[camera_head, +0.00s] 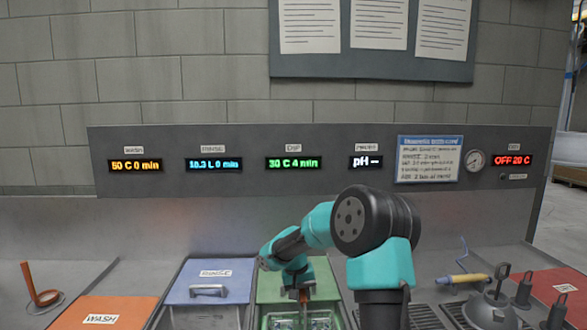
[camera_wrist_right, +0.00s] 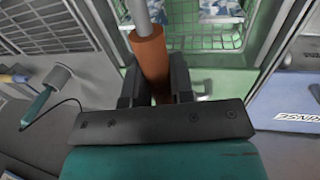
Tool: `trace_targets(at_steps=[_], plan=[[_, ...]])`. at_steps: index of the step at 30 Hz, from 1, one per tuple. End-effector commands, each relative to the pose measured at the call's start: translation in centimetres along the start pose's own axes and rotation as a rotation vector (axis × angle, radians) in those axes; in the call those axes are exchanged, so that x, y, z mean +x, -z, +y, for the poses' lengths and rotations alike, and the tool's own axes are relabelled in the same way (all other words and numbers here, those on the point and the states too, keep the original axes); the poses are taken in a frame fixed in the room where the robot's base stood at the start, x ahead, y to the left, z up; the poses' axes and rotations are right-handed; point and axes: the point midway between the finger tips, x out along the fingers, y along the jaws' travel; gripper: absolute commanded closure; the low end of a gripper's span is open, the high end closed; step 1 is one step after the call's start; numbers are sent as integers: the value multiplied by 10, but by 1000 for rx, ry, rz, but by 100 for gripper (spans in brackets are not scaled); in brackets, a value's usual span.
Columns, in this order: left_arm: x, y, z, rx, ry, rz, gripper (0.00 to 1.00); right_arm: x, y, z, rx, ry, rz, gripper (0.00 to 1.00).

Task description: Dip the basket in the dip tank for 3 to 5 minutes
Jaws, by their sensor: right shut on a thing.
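The green dip tank (camera_head: 262,290) stands at the lower middle of the head view, and its green wall (camera_wrist_right: 262,28) shows in the wrist view. The wire basket (camera_head: 312,321) sits inside it, with pale blue-white contents partly visible. My right gripper (camera_head: 303,291) is over the tank. In the wrist view its black fingers (camera_wrist_right: 153,82) are shut around the orange-brown handle (camera_wrist_right: 149,52) of a grey rod that reaches toward the basket. The rod's lower join is hidden. The DIP display (camera_head: 293,163) reads 30 C 4 min. My left gripper is not in view.
The blue RINSE lid (camera_head: 208,281) and orange WASH lid (camera_head: 105,312) lie left of the dip tank. To the right are a drain grate (camera_head: 425,316), a yellow-handled tool (camera_head: 468,279), grey weights (camera_head: 495,300) and a red lid (camera_head: 560,285).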

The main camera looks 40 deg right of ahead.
Motion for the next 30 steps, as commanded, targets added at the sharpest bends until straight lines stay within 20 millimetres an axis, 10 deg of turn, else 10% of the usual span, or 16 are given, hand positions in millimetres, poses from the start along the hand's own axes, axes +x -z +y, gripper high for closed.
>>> trace_targets(at_steps=[30], plan=[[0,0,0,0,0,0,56,-80,1,16,2,1,5,100]])
